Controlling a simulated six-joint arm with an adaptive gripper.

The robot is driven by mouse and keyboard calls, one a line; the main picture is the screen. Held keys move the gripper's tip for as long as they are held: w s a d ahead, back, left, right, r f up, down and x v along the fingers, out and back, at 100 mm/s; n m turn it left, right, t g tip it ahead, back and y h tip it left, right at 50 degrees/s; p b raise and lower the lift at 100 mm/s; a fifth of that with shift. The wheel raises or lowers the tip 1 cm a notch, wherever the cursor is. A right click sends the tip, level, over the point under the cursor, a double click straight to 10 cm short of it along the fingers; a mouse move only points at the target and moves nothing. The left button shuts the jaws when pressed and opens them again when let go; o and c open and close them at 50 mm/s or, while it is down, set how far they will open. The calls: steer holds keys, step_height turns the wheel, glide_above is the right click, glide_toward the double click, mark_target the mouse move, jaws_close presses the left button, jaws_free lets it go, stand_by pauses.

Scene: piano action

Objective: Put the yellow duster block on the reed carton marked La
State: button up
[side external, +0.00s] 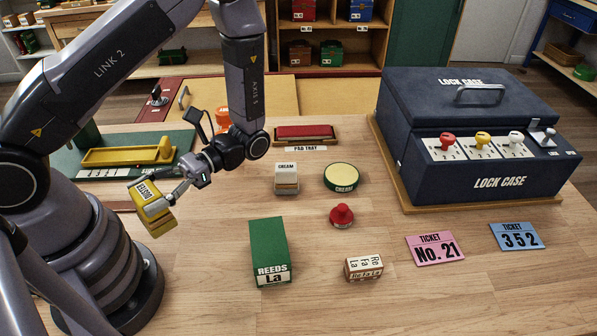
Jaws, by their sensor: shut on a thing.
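The yellow duster block (142,193) is in my gripper (157,206), at the left of the side external view. My gripper is shut on it and holds it tilted. The block appears to be above the table, though its exact height is hard to tell. The green reed carton (267,241) stands on the table right of and below the block in the picture. Its front label reads "REEDS" and "La". Its green top is bare.
A small block marked "Re La" (363,266) lies right of the carton. A red-knobbed stamp (342,215), a cream jar (286,177) and a round cream tin (341,177) stand behind. The blue lock case (480,150) fills the right. Pink (435,248) and blue (516,236) tickets lie before it.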

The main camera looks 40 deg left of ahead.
steer(key=w+d+n+t+h, duration=0.1)
steer(key=w+d+n+h, duration=0.1)
steer(key=d+n+h, duration=0.5)
steer(key=n+t+h, duration=1.2)
steer(key=t, duration=0.5)
glide_above(268, 240)
steer(key=shift+f, duration=4.35)
steer(key=shift+f, duration=0.2)
steer(key=o, duration=1.2)
